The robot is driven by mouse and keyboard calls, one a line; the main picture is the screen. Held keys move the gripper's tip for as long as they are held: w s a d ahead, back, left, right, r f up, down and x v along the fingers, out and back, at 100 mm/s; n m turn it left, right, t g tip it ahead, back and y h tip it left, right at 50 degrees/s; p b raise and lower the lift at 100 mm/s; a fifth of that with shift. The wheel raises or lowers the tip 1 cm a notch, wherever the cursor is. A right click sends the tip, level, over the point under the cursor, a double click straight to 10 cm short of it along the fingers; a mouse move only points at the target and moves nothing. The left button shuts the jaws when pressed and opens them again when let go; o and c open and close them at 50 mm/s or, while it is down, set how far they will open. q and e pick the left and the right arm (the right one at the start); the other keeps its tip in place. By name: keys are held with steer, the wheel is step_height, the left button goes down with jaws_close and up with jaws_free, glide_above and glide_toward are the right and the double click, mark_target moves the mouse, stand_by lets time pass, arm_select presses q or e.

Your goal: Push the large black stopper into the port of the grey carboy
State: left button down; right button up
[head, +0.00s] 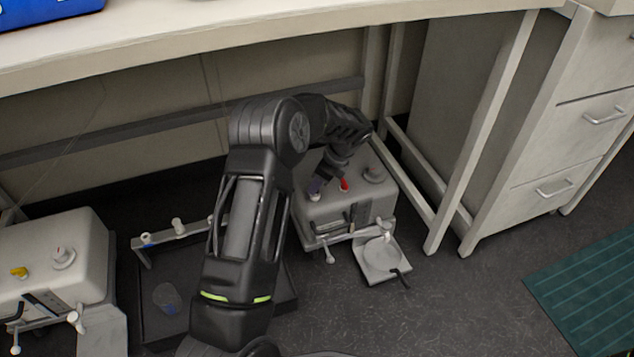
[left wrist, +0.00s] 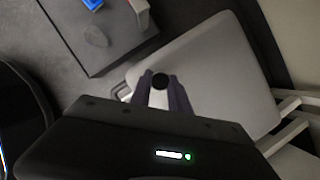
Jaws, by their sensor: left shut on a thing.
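The grey carboy (head: 340,208) is a box-like vessel on the floor under the bench, and its pale top fills much of the left wrist view (left wrist: 215,75). My left gripper (head: 317,188) is over the left part of its top, close to a small pale port (head: 315,197). In the left wrist view the gripper's purple-grey fingers (left wrist: 160,90) are shut on the black stopper (left wrist: 160,81), whose round dark end shows between them. The fingers hide the stopper in the head view. I cannot tell whether it touches the port. My right gripper is not in view.
A red stopper (head: 344,184) and a grey cap (head: 374,174) stand on the same carboy. A second carboy (head: 40,250) with a yellow stopper (head: 18,272) is at left. A dark tray (head: 150,325) lies between. The bench (head: 200,55) overhangs; its legs stand at right.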

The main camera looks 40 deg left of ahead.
arm_select(q)
steer(key=shift+f, duration=0.55)
stand_by(0.5)
steer(key=c, duration=1.1)
jaws_free()
steer(key=shift+c, duration=0.2)
steer(key=p+v, duration=0.3)
steer(key=v, duration=0.4)
steer(key=shift+d+r, duration=0.2)
steer(key=shift+r, duration=0.15)
